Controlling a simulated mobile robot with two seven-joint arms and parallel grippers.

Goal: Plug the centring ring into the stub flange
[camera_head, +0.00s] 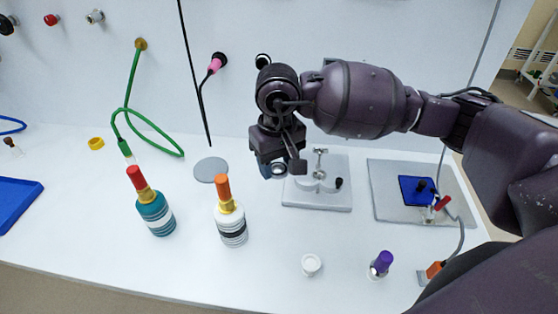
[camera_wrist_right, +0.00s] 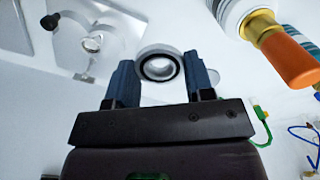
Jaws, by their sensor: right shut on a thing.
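My right gripper (camera_head: 280,167) hangs over the bench, just left of a light grey fixture plate (camera_head: 316,201). It is shut on the centring ring (camera_wrist_right: 158,50), a metal ring with a dark inner band, held between the two fingertips in the wrist view. The ring shows partly below the fingers in the head view (camera_head: 278,171). A small metal round part (camera_head: 320,174) stands on the plate, with a clamp-like piece above it; it looks like the stub flange, and it also shows in the wrist view (camera_wrist_right: 92,43). The ring is apart from it. My left gripper is out of view.
A white bottle with an orange cap (camera_head: 232,227) and a teal bottle with a red cap (camera_head: 156,213) stand to the left. A grey disc (camera_head: 210,169) lies behind them. A white cup (camera_head: 311,265) and purple-capped vial (camera_head: 381,264) are in front. A grey mat (camera_head: 390,205) lies right.

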